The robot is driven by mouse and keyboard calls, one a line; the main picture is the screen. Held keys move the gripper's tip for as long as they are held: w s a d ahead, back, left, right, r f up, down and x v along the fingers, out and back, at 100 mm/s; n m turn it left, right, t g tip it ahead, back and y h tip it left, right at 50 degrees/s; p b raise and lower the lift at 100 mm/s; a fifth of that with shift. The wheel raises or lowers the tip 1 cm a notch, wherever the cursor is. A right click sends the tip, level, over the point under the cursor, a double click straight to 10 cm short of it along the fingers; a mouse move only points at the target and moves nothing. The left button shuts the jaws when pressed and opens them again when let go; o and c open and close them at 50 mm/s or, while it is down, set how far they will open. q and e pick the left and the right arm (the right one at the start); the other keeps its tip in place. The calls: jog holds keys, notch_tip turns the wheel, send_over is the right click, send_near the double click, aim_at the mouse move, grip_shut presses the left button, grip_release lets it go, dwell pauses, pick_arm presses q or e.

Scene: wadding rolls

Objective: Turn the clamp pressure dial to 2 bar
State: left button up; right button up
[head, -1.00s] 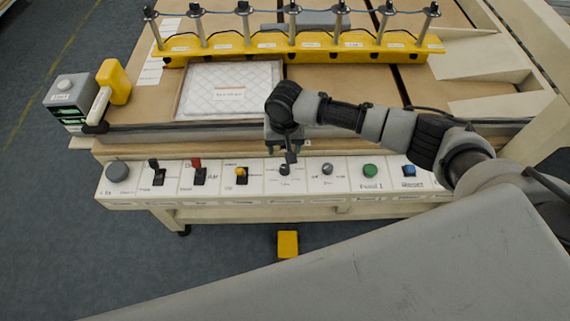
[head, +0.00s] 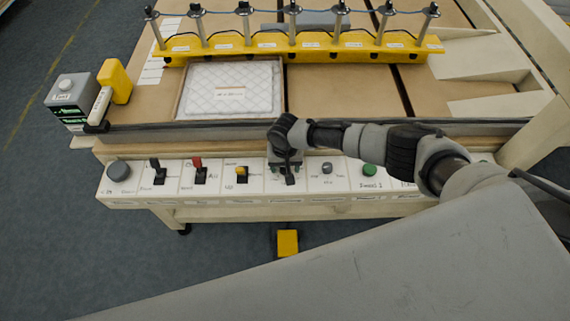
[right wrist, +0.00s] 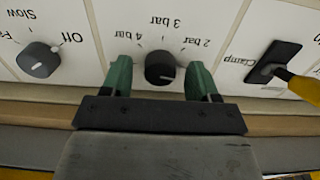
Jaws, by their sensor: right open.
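The clamp pressure dial (right wrist: 160,68) is a round black knob on the white panel. In the right wrist view its labels appear upside down: 2 bar on the right, 3 bar above, 4 bar on the left. A pale mark shows on the knob, but I cannot tell which label it points at. My right gripper (right wrist: 160,82) is open, with a green finger on each side of the dial and a visible gap to it. In the head view the right gripper (head: 289,174) covers the dial. My left gripper is not in view.
The Off/Slow/Fast dial (right wrist: 39,60) and the yellow-levered Clamp switch (right wrist: 275,64) flank the dial. A green button (head: 369,170) lies further right. Behind the panel are a quilted pad (head: 228,80) and a yellow clamp bar (head: 300,47). A yellow block (head: 287,243) is on the floor.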

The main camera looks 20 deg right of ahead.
jog(key=c, duration=0.9)
jog(key=n, duration=0.4)
jog(key=shift+n, duration=0.4)
jog(key=n, duration=0.4)
jog(key=shift+n, duration=0.4)
jog(key=o, duration=0.9)
